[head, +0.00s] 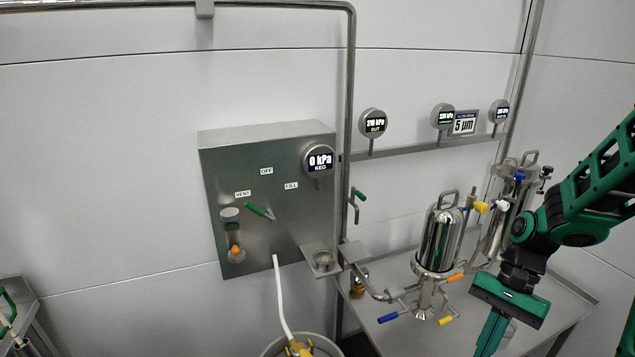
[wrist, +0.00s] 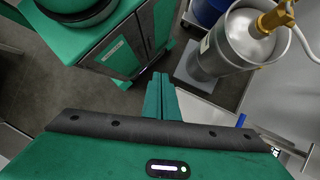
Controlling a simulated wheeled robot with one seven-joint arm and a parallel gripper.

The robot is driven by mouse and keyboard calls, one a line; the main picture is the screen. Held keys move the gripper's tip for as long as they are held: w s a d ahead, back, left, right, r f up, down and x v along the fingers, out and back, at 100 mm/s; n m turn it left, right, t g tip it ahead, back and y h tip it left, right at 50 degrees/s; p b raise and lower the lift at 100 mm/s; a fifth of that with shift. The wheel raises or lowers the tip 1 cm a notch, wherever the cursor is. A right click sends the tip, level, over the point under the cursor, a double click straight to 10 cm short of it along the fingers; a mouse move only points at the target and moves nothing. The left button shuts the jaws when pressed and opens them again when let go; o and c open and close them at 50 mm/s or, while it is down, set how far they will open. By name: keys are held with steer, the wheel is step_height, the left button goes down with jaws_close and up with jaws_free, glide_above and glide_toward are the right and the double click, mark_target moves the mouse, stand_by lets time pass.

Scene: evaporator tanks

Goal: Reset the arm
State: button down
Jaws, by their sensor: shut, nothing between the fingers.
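My arm is green and black and comes in from the right in the head view. My gripper (head: 490,338) points down in front of the steel bench at the lower right. In the wrist view my gripper (wrist: 160,78) shows its two green fingers closed together with nothing between them. The fingertips stand over open floor in the wrist view. No object is touching the fingers that I can see.
A steel bench (head: 585,290) carries a shiny filter housing (head: 440,240) with coloured valve handles. A grey control panel (head: 270,200) with a green lever hangs on the wall. A steel keg (wrist: 228,45) with a brass coupler stands near the fingers in the wrist view.

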steer(key=s+d+r+n+t+h, duration=0.3)
steer(key=s+d+r+t, duration=0.1)
steer(key=s+d+r, duration=0.5)
step_height(320, 180, up, 3)
steer(key=shift+s+f+n+h, duration=0.1)
steer(key=shift+s+n+h, duration=0.3)
steer(key=shift+s, duration=0.55)
steer(key=shift+w+f, duration=0.25)
steer(key=shift+w, duration=0.35)
